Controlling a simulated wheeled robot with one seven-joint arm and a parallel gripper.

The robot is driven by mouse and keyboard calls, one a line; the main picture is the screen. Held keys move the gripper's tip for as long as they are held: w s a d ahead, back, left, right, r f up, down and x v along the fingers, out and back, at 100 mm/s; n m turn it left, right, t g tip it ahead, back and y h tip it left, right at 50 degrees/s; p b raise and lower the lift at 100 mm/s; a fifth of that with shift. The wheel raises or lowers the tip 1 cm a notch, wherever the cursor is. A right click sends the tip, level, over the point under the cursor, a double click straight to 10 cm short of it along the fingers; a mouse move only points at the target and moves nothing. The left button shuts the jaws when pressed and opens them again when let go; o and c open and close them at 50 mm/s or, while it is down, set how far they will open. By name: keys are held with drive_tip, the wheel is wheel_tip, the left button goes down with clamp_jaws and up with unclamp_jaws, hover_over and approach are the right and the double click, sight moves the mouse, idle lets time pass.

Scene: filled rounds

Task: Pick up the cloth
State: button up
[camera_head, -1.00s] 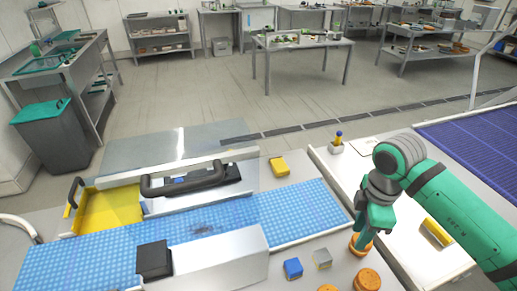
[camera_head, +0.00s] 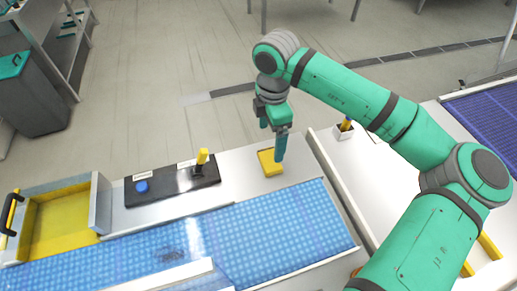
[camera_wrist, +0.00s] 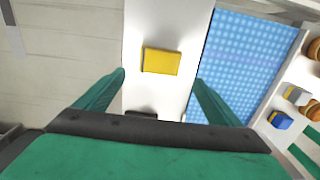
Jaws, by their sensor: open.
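The cloth (camera_head: 268,162) is a small yellow folded rectangle lying flat on the white counter strip beside the blue conveyor belt. In the wrist view the cloth (camera_wrist: 161,61) lies ahead of and between my two fingers. My green gripper (camera_head: 273,150) is above the cloth, pointing down, with one finger overlapping its right edge in the head view. In the wrist view my gripper (camera_wrist: 160,78) is open, with nothing between its fingers. Whether a fingertip touches the cloth or counter cannot be told.
A black control panel (camera_head: 150,193) with a blue button and a yellow lever (camera_head: 202,156) stands left of the cloth. The blue belt (camera_head: 265,225) runs in front. A yellow tray (camera_head: 60,222) is at far left.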

sight(270, 159)
drive_tip(key=shift+o, duration=0.5)
wheel_tip(270, 159, down, 5)
drive_tip(key=shift+w+d+r, duration=0.1)
drive_tip(key=shift+d+r, duration=0.05)
drive_tip(key=shift+r, duration=0.05)
drive_tip(key=shift+s+a+f, duration=0.25)
drive_tip(key=shift+a+f, duration=0.1)
drive_tip(key=shift+f, duration=0.15)
drive_tip(key=f, duration=0.5)
drive_tip(key=shift+w+d, duration=0.2)
drive_tip(key=shift+d, duration=0.05)
